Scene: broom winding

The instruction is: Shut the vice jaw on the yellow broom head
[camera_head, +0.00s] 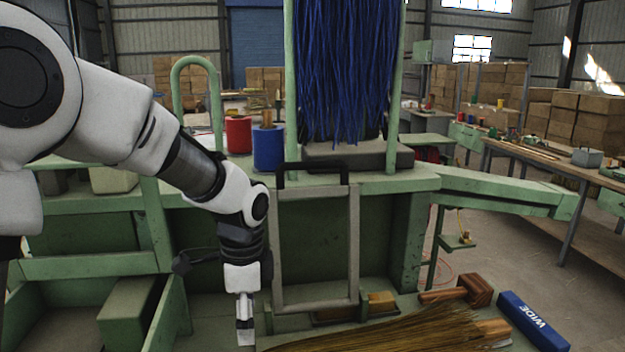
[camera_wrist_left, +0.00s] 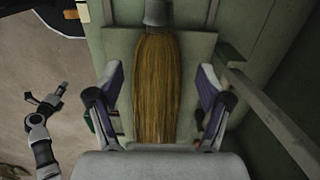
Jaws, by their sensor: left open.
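The yellow broom head (camera_head: 400,331) lies on the bench at the bottom of the head view, its bristles fanning to the left. It also fills the middle of the left wrist view (camera_wrist_left: 157,85), with a grey cap at its top end. A grey-green frame with a black handle (camera_head: 313,165) stands upright behind it; I cannot tell for sure that this is the vice jaw. My left gripper (camera_head: 245,335) points down at the broom's left end. In the wrist view its fingers (camera_wrist_left: 158,100) are wide apart, one on each side of the bristles, with nothing visibly gripped.
A blue box marked WIDE (camera_head: 533,321) and a wooden block (camera_head: 473,289) lie right of the broom. Red (camera_head: 239,134) and blue (camera_head: 268,148) spools stand behind my left arm. Blue bristles (camera_head: 347,60) hang above. Another arm of mine (camera_wrist_left: 42,125) shows over the floor.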

